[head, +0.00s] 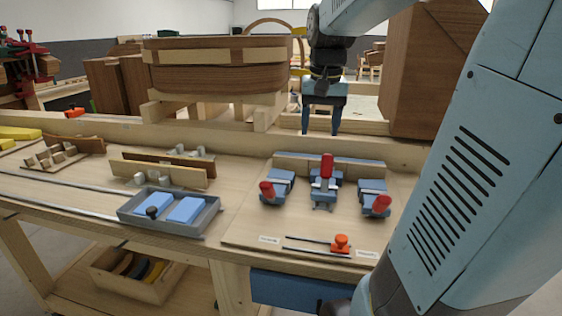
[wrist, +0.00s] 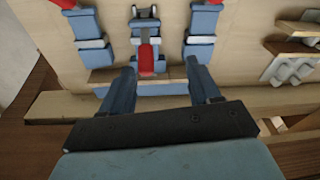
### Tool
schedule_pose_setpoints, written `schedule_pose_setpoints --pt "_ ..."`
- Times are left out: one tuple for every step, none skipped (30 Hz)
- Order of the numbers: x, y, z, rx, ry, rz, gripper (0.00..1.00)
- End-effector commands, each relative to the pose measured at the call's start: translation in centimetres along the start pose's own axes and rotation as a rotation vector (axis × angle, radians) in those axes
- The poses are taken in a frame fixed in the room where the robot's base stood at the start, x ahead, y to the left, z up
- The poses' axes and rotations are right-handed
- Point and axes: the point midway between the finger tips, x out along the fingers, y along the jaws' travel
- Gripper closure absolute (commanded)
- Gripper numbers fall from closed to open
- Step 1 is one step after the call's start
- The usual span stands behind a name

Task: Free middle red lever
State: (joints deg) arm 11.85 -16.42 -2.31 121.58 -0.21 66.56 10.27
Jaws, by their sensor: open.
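The middle red lever (head: 327,165) stands upright on its blue-grey clamp (head: 324,190), at the back of the board. In the wrist view the lever (wrist: 146,57) lies between the lines of my two fingers. My gripper (head: 320,132) is open and empty, pointing down above and behind the clamps. In the wrist view my gripper (wrist: 160,68) has its fingers wide apart, not visibly touching the lever. The left red lever (head: 267,190) and right red lever (head: 380,205) tilt down toward the front on their own clamps.
A wooden strip (head: 290,160) runs behind the clamps. A grey tray (head: 128,217) with blue blocks sits to the left. A small orange-red clamp (head: 341,243) lies on a rod in front. A large wooden block (head: 420,75) stands at the back right.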

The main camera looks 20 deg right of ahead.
Motion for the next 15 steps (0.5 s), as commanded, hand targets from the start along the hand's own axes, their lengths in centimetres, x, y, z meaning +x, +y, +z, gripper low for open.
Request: schedule_pose_setpoints --pt "0.3 0.7 -1.4 0.032 -0.026 0.009 0.38" --pt "0.5 1.0 -2.0 0.051 -0.04 0.013 0.38" --pt "0.7 1.5 -2.9 0.073 -0.058 0.019 0.38" --pt "0.8 1.8 -3.5 0.088 -0.07 0.023 0.38" --pt "0.9 2.1 -4.0 0.102 -0.081 0.027 0.38" --pt "1.1 2.5 -4.6 0.12 -0.095 0.031 0.38" --pt "1.2 2.8 -5.0 0.131 -0.104 0.034 0.38" --pt "1.3 3.0 -5.4 0.141 -0.111 0.037 0.38" --pt "1.4 3.3 -5.8 0.152 -0.12 0.04 0.38" --pt "1.5 3.4 -6.1 0.159 -0.124 0.041 0.38" --pt "1.5 3.6 -6.2 0.164 -0.129 0.043 0.38" --pt "1.6 3.7 -6.4 0.169 -0.134 0.045 0.38" --pt "1.7 3.8 -6.5 0.172 -0.137 0.045 0.38" --pt "1.8 3.8 -6.5 0.173 -0.139 0.046 0.38" --pt "2.0 3.8 -6.6 0.174 -0.14 0.046 0.38"
